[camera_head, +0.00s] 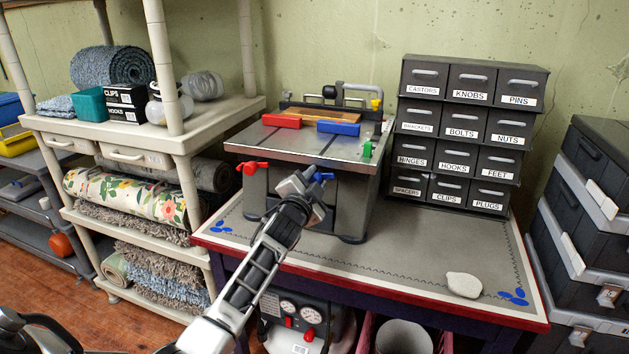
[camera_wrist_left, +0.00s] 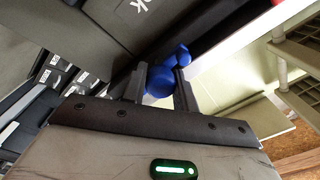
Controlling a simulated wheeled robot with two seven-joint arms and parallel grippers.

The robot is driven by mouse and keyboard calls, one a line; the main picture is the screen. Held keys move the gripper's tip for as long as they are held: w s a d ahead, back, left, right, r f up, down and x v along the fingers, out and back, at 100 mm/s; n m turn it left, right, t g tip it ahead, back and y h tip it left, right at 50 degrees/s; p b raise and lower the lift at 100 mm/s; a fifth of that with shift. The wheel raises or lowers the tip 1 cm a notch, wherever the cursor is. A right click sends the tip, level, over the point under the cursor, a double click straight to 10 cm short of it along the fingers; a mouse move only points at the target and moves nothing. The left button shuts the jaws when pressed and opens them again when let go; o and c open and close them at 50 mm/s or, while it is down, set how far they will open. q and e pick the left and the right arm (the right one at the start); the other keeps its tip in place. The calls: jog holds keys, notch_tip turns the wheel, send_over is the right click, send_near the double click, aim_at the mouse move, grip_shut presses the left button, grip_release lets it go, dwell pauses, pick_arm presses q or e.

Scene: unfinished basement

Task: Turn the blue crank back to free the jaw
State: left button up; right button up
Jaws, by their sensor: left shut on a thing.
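The blue crank (camera_head: 324,177) sits on the front of the grey bench machine (camera_head: 262,143), right of a red crank (camera_head: 252,167). My left gripper (camera_head: 312,186) reaches up to it from the front and partly covers it. In the left wrist view the fingers are shut on the blue crank (camera_wrist_left: 158,82), whose rounded part shows between them. A red block (camera_head: 281,120) and a blue block (camera_head: 338,128) stand on the machine's top, in front of a wooden piece (camera_head: 318,116). I cannot tell how tightly they press on it. My right gripper is out of view.
A labelled drawer cabinet (camera_head: 460,133) stands right of the machine on the red-edged bench (camera_head: 400,262). A pale stone-like lump (camera_head: 464,285) lies at the front right, with bare bench around it. A beige shelf (camera_head: 215,125) stands close on the left.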

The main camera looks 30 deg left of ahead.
pick_arm(q)
jog(key=o, duration=1)
jog(key=shift+c, duration=0.2)
jog(key=shift+s, duration=0.1)
jog(key=v, duration=1.5)
jog(key=shift+s+d, duration=0.15)
jog(key=shift+s, duration=0.2)
jog(key=s+d+f+n+g+h, duration=0.5)
jog(key=s+d+f+g+h, duration=0.2)
jog(key=s+d+f, duration=1.1)
jog(key=d+f, duration=0.3)
jog(key=shift+s+h, duration=0.15)
jog(key=shift+h, duration=0.15)
